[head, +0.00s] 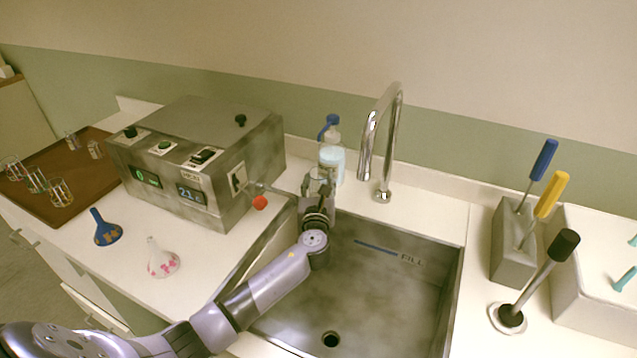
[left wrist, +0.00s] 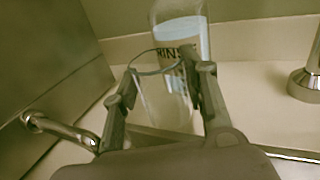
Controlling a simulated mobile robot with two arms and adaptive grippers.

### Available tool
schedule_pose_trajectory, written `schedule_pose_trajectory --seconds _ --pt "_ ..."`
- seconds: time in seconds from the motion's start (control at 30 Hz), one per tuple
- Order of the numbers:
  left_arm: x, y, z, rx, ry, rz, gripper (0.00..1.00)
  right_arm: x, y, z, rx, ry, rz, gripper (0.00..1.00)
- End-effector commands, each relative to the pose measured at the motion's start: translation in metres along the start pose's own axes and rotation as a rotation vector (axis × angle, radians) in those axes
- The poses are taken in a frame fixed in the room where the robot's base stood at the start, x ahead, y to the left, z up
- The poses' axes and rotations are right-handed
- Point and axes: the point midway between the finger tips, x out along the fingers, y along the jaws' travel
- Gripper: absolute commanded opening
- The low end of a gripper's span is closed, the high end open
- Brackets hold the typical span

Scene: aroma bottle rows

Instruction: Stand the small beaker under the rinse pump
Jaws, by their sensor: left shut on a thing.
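The rinse pump (head: 332,158) is a clear bottle with a pale blue label and a blue pump head, standing on the counter behind the sink. In the left wrist view the bottle (left wrist: 186,40) shows its "RINSE" label partly hidden behind the glass. My left gripper (head: 317,184) is shut on the small clear beaker (left wrist: 160,95), which is upright between the fingers. The beaker is just in front of the bottle and overlaps it in the wrist view. I cannot tell whether its base touches the counter. My right gripper is not in view.
A grey metal bath (head: 215,155) stands to the left, its red-tipped side tap (head: 260,202) close to my left gripper. The chrome faucet (head: 385,150) is to the right, and the sink (head: 385,285) lies in front. Two funnels (head: 105,228) stand on the left counter.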

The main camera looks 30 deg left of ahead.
Motion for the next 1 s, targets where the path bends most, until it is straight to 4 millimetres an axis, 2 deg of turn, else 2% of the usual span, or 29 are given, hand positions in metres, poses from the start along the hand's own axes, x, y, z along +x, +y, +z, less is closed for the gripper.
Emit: schedule_pose_trajectory --seconds 0.23,0.27,0.53,0.83,1.0 --pt "0.000 0.000 -0.009 0.001 0.000 0.000 0.13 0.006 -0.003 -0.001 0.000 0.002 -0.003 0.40" --pt "0.000 0.000 -0.008 0.000 0.000 0.000 0.41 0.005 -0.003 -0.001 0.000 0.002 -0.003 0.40" --pt "0.000 0.000 -0.008 0.000 0.000 0.000 0.59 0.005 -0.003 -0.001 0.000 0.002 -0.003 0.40" --pt "0.000 0.000 -0.007 0.000 0.000 0.000 0.60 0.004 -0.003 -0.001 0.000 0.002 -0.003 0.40" --pt "-0.004 0.000 0.004 0.001 0.003 -0.001 0.60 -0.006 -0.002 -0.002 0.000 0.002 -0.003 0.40"
